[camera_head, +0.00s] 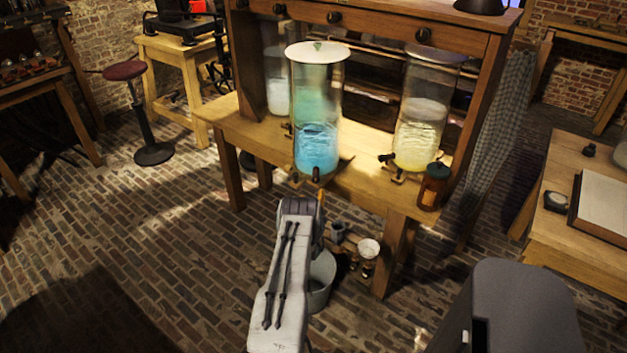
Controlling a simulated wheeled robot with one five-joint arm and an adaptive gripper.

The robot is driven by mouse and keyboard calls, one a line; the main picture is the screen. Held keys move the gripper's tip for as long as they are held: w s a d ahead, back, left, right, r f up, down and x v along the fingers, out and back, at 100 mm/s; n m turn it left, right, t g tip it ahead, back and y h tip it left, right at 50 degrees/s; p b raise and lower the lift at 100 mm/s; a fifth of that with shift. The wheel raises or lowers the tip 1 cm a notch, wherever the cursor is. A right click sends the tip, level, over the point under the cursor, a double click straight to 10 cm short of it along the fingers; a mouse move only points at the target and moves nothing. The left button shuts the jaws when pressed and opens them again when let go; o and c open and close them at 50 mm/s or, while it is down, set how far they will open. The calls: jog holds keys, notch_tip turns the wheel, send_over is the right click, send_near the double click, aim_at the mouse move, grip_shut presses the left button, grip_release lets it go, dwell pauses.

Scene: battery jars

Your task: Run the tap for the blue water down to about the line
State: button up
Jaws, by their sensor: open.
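A tall glass jar (316,110) with a pale lid stands at the front of the wooden bench, with blue water (316,150) in its lower part. A small dark tap (316,175) shows at its foot, above the bench's front edge. I cannot make out a line on the glass or whether water runs. My gripper (319,200) is just below and in front of the tap, open, mostly hidden behind my own arm. I cannot tell if it touches the tap. A grey bucket (321,280) stands on the floor below, partly hidden by my arm.
A second jar with yellowish liquid (419,150) and a tap stands to the right, beside a brown bottle (433,187). Another jar (275,75) stands behind left. The bench (230,125) has legs near my arm. Brick floor (150,240) at left is clear.

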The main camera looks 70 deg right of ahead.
aim_at(316, 181)
jog(key=shift+h, duration=0.8)
jog(key=shift+w+d+r+p, duration=0.15)
jog(key=shift+d+r+p, duration=0.3)
jog(key=shift+d+r, duration=0.4)
jog(key=shift+w+d+r+p, duration=0.1)
jog(key=shift+d+r+p, duration=0.4)
jog(key=shift+r, duration=0.55)
jog(key=shift+p+x, duration=0.4)
jog(key=shift+x, duration=0.85)
jog(key=shift+w+d+f+b, duration=0.1)
jog(key=shift+d+f+b, duration=0.15)
jog(key=shift+d+b, duration=0.15)
jog(key=shift+w+d+r+b, duration=0.1)
jog(key=shift+w+d+b, duration=0.1)
jog(key=shift+d+b, duration=0.4)
jog(key=shift+d, duration=0.15)
jog(key=shift+r, duration=0.1)
grip_shut()
